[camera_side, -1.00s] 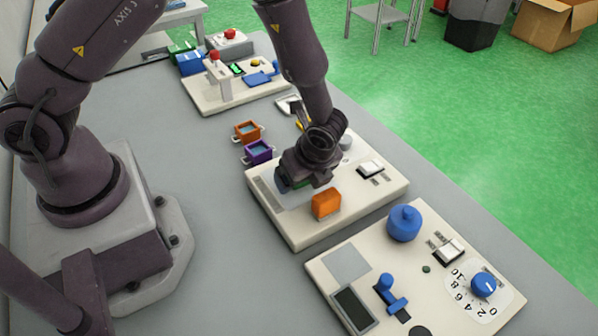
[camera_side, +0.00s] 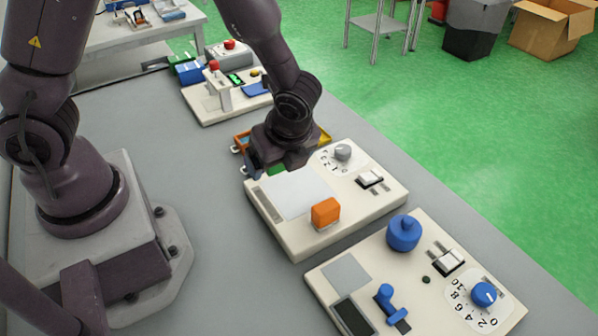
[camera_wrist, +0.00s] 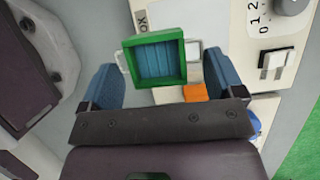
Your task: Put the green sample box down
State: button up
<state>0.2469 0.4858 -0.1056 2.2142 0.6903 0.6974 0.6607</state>
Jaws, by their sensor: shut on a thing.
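My gripper (camera_wrist: 163,85) is shut on the green sample box (camera_wrist: 183,62), a square open-topped box with a blue ribbed inside and pale tabs on two sides. In the wrist view the box sits between my two blue-padded fingers. In the side view my gripper (camera_side: 282,165) is above the far left edge of the middle panel (camera_side: 285,232), and only a sliver of the green box (camera_side: 277,170) shows under it. The box appears raised above the surface; the exact gap cannot be told.
An orange block (camera_side: 325,212) stands on the middle panel beside a bare pale pad (camera_side: 293,192). An orange box (camera_side: 240,143) is partly hidden behind my gripper. A near panel (camera_side: 433,290) carries blue knobs.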

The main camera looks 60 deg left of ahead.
jog(key=s+a+r, duration=0.1)
jog(key=s+r, duration=0.3)
jog(key=s, duration=0.4)
jog(key=w+a+f+n+g, duration=0.1)
jog(key=w+a+f, duration=0.1)
jog(key=w+a, duration=0.5)
jog(key=w+a+f+n, duration=0.1)
jog(key=w+a+n, duration=0.15)
jog(key=a, duration=0.75)
jog(key=w+a+f+m, duration=0.1)
jog(key=w+a+f, duration=0.1)
jog(key=w, duration=0.3)
jog(key=w+a+f+m, duration=0.1)
jog(key=w+a+f, duration=0.2)
jog(key=w, duration=0.3)
jog(key=w+a+f+m+t, duration=0.1)
jog(key=w+a+f, duration=0.1)
jog(key=w, duration=0.3)
jog(key=shift+x, duration=0.85)
jog(key=shift+w+a+f, duration=0.1)
jog(key=shift+w+f, duration=0.05)
jog(key=shift+w, duration=0.15)
jog(key=shift+w+f, duration=0.15)
jog(key=shift+f, duration=1.55)
